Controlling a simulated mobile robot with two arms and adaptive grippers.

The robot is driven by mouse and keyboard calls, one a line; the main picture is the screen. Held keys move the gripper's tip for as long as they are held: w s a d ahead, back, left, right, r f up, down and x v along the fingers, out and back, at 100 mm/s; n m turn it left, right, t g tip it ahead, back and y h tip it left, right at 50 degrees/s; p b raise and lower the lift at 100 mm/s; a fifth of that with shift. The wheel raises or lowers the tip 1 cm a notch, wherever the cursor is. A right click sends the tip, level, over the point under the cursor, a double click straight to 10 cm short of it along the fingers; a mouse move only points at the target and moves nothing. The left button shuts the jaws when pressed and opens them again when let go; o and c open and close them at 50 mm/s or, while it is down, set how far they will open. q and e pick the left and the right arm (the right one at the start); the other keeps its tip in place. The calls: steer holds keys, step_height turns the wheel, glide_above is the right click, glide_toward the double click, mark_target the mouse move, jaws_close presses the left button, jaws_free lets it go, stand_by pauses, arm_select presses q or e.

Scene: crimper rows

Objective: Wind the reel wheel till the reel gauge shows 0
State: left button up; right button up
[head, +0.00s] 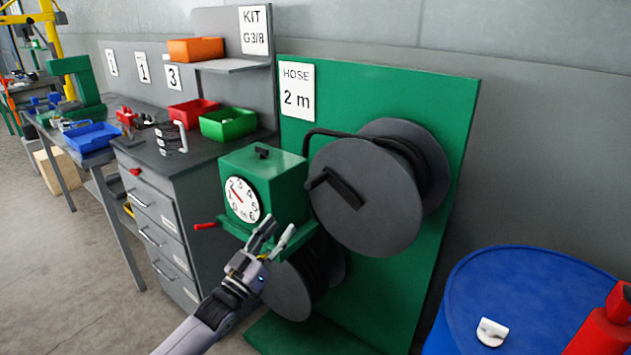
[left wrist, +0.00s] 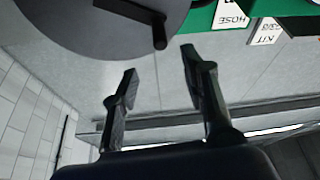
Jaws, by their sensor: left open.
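The reel wheel (head: 378,218) is a large dark grey disc on the green board, with a black crank handle (head: 335,190) on its face. The reel gauge (head: 242,200) is a white dial on the green box; its red needle points up-left, near the 2. My left gripper (head: 279,229) is open and empty, in front of the green box's lower edge, below and left of the crank handle. In the left wrist view, the wheel (left wrist: 90,25) fills the top left and its handle knob (left wrist: 160,38) shows beyond my open fingers (left wrist: 158,70), apart from them.
A second, smaller reel (head: 288,290) sits below, partly behind my left gripper. A red lever (head: 205,226) sticks out left of the green box. A grey workbench (head: 150,150) with bins stands left. A blue drum (head: 530,275) stands at the lower right.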

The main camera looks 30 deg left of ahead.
mark_target(322, 172)
arm_select(q)
steer(key=p+x, duration=0.2)
steer(key=x, duration=1.5)
steer(key=shift+f+p, duration=0.1)
steer(key=shift+p, duration=0.25)
steer(key=shift+s, duration=0.1)
jaws_close()
